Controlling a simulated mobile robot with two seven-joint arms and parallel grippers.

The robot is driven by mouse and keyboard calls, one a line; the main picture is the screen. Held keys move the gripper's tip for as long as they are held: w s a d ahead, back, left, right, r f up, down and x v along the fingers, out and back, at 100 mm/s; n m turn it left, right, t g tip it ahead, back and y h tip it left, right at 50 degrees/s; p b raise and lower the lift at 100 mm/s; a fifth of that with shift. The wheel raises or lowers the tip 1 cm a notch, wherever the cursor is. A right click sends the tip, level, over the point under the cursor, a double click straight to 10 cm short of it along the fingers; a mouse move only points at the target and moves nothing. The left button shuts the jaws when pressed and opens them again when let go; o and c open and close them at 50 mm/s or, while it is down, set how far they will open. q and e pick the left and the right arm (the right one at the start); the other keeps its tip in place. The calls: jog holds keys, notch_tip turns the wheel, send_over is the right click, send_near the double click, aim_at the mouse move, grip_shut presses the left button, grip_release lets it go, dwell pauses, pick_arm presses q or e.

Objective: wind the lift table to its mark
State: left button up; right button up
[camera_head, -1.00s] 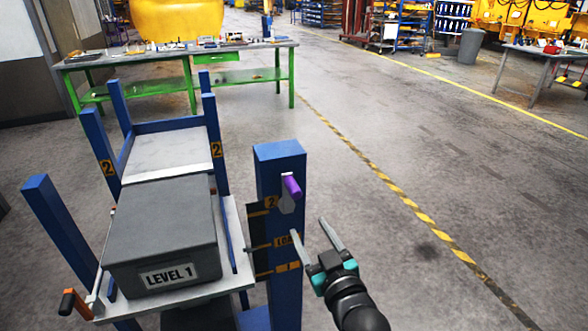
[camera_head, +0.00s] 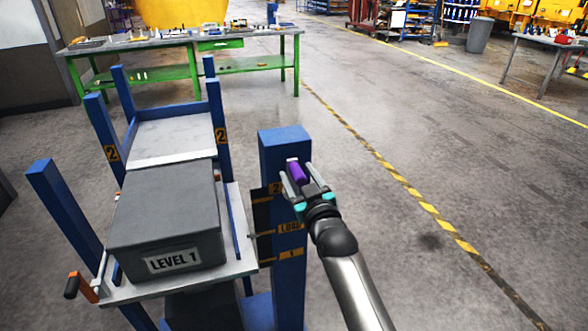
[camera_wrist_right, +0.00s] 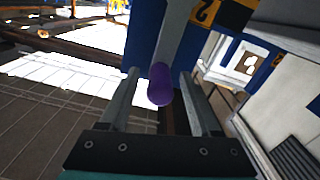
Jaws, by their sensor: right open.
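The lift table (camera_head: 232,262) carries a dark grey box labelled LEVEL 1 (camera_head: 165,205). A blue post (camera_head: 284,150) stands at its right with a dark scale plate (camera_head: 262,225) marked 2, LOAD and 1. A purple crank handle (camera_head: 296,172) sticks out near the post's top. My right gripper (camera_head: 301,175) is open, its fingers on either side of the purple handle in the head view. In the right wrist view the handle (camera_wrist_right: 160,84) lies between the two fingers, with gaps to both. My left gripper is not in view.
A blue rack with a pale shelf (camera_head: 172,138) marked 2 stands behind the table. An orange lever with a black grip (camera_head: 80,287) juts out at the front left. A green workbench (camera_head: 190,60) is farther back.

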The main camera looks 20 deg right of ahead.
aim_at(294, 167)
jog(key=shift+w, duration=1.7)
grip_shut()
